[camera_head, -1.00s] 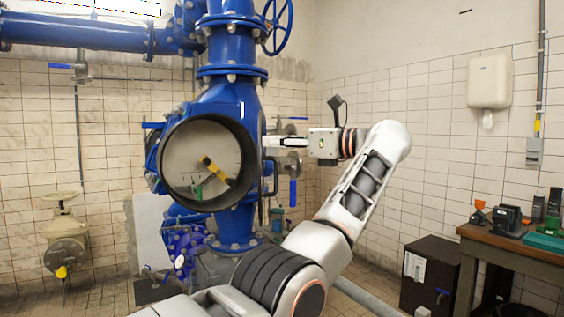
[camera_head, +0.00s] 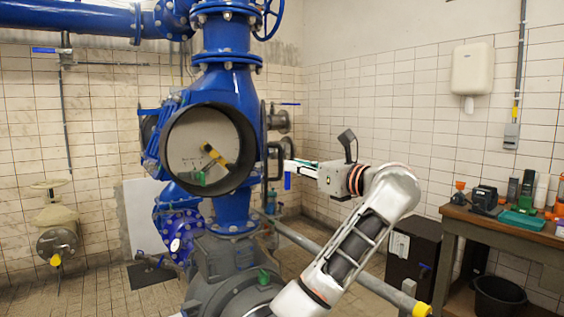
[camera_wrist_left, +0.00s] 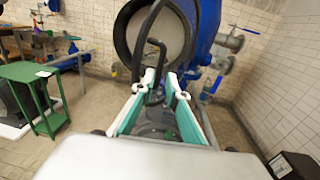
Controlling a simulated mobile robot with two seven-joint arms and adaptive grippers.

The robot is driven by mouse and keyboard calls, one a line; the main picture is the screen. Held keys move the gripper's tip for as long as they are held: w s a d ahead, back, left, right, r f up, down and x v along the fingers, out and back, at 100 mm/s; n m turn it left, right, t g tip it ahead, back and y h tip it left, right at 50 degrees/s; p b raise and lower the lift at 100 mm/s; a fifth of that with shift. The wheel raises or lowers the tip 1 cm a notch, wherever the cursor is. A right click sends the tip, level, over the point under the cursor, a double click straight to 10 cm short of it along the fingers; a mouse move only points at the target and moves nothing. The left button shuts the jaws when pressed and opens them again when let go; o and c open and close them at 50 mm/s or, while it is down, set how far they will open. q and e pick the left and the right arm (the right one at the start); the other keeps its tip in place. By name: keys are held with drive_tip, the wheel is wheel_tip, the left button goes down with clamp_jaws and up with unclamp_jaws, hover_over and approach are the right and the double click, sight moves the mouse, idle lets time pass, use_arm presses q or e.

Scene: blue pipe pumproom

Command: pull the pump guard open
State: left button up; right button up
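The pump guard (camera_head: 168,150) appears to be the round dark housing on the blue pump, with a pale face inside; whether it is ajar is hard to tell. A black bar handle (camera_head: 280,160) stands on its right side. My left gripper (camera_head: 291,166) is just right of this handle, pointing left at it. In the left wrist view, my left gripper (camera_wrist_left: 161,80) has its two white-tipped, green-sided fingers apart. The dark handle (camera_wrist_left: 156,46) rises just beyond the fingertips, its lower end near the gap; contact is unclear. My right gripper is not in view.
A blue pipe column (camera_head: 228,85) rises above the guard. Valve stubs (camera_head: 278,120) project behind it on the right. A workbench (camera_head: 500,228) with tools and a black cabinet (camera_head: 414,262) stand at right. A grey floor pipe (camera_head: 372,283) runs below my arm. A green table (camera_wrist_left: 35,80) is at left in the wrist view.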

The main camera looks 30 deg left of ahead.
sight(281, 162)
use_arm(q)
drive_tip(key=shift+p+x, duration=0.45)
drive_tip(key=shift+x, duration=2.95)
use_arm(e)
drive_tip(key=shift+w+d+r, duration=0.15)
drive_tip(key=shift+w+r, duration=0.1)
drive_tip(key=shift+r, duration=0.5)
use_arm(q)
clamp_jaws()
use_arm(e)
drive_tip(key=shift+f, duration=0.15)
use_arm(q)
drive_tip(key=shift+w+d, duration=0.1)
